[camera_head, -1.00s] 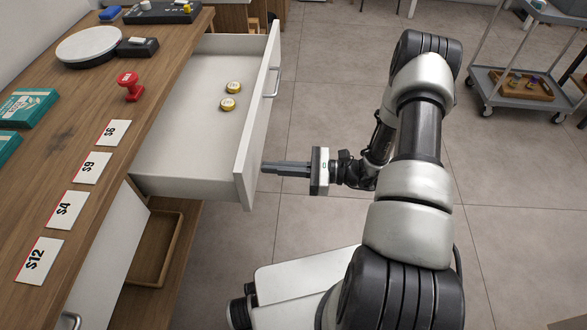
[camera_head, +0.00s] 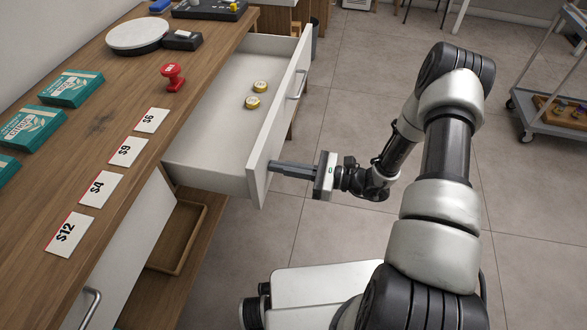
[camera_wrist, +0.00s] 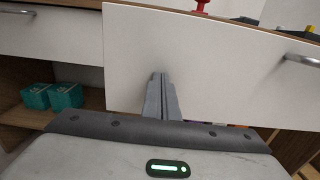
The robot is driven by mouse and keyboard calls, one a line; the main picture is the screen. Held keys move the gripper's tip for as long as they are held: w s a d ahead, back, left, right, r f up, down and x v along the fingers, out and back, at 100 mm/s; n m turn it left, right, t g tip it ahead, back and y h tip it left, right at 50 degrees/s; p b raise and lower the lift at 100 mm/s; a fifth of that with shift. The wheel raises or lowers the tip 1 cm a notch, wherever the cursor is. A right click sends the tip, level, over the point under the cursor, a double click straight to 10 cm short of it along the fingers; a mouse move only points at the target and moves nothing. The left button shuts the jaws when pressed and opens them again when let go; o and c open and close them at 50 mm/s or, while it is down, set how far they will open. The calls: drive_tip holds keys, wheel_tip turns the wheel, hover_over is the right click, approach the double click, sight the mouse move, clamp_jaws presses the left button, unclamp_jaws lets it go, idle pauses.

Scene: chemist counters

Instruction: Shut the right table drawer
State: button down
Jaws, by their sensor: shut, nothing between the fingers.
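The right table drawer (camera_head: 222,130) is pulled part way out from under the wooden table. Two round yellow-rimmed items (camera_head: 256,94) lie in it. Its white front panel (camera_head: 262,160) has a metal handle (camera_head: 301,84) towards the far end. My gripper (camera_head: 271,168) is shut and empty. Its fingertips are at the outer face of the panel near its near end, seemingly touching it. In the wrist view the shut fingers (camera_wrist: 158,78) point straight at the panel (camera_wrist: 200,50), left of the handle (camera_wrist: 302,60).
The other drawer, seen at left in the wrist view (camera_wrist: 55,38), looks closed. On the table top (camera_head: 110,65) are price cards, a red stamp (camera_head: 172,77), teal boxes (camera_head: 72,87) and a round scale (camera_head: 138,36). A grey cart (camera_head: 560,125) stands far right. Open floor lies between.

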drive_tip(key=b, duration=0.2)
approach(205, 165)
drive_tip(key=w+a+r, duration=0.1)
drive_tip(key=a, duration=0.2)
drive_tip(key=w+a+r, duration=0.1)
drive_tip(key=a+r, duration=0.1)
drive_tip(key=a, duration=0.1)
drive_tip(key=w+a+r, duration=0.1)
drive_tip(key=a+r, duration=0.1)
drive_tip(key=a, duration=0.1)
drive_tip(key=shift+w+a, duration=0.1)
drive_tip(key=shift+a, duration=0.2)
drive_tip(key=shift+w+a, duration=0.15)
drive_tip(key=shift+a, duration=0.15)
drive_tip(key=shift+a+r, duration=0.2)
drive_tip(key=shift+w+r, duration=0.1)
